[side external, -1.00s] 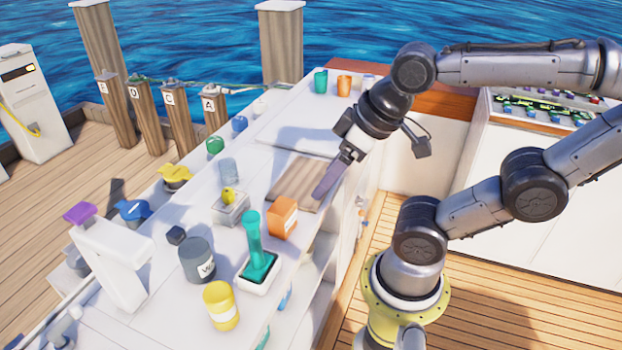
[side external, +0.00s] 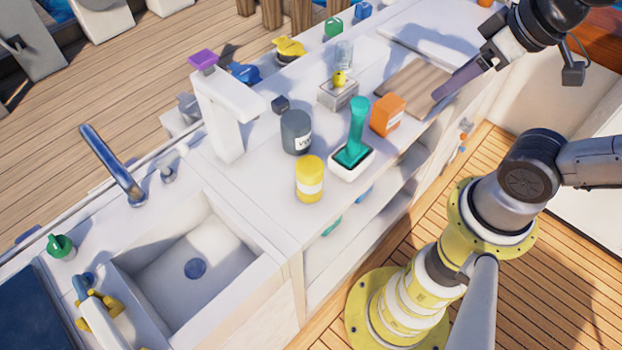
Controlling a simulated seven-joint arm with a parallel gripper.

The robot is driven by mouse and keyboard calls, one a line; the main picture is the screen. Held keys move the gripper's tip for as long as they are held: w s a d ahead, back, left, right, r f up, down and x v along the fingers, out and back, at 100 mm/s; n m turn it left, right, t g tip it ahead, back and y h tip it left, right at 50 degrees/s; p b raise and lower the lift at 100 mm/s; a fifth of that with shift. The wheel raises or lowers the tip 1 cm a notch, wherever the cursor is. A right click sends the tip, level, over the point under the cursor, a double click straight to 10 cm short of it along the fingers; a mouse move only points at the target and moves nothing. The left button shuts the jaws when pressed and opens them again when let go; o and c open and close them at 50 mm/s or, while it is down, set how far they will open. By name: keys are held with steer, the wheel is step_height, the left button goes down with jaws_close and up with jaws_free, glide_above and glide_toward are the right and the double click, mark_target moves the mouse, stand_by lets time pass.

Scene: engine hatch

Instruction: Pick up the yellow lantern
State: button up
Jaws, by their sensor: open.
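I cannot tell for sure which thing is the yellow lantern. A yellow can with a white band (side external: 310,182) stands upright near the counter's front edge. A yellow object with a dark base (side external: 288,48) sits on the counter's far edge. A small yellow round thing (side external: 339,79) rests on a clear-sided box. My gripper (side external: 446,92) is at the upper right, over the front end of a wooden board, apart from all three yellow things. One long purple-grey finger shows; the other is not clear. I see nothing held in it.
A teal upright object in a white tray (side external: 349,172), an orange box (side external: 387,115) and a dark grey canister (side external: 296,133) stand close to the yellow can. A white post with a purple top (side external: 222,125) rises behind. A sink (side external: 196,269) lies left.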

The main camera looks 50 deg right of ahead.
stand_by(0.4)
steer(key=o, duration=0.4)
steer(key=shift+o, duration=0.2)
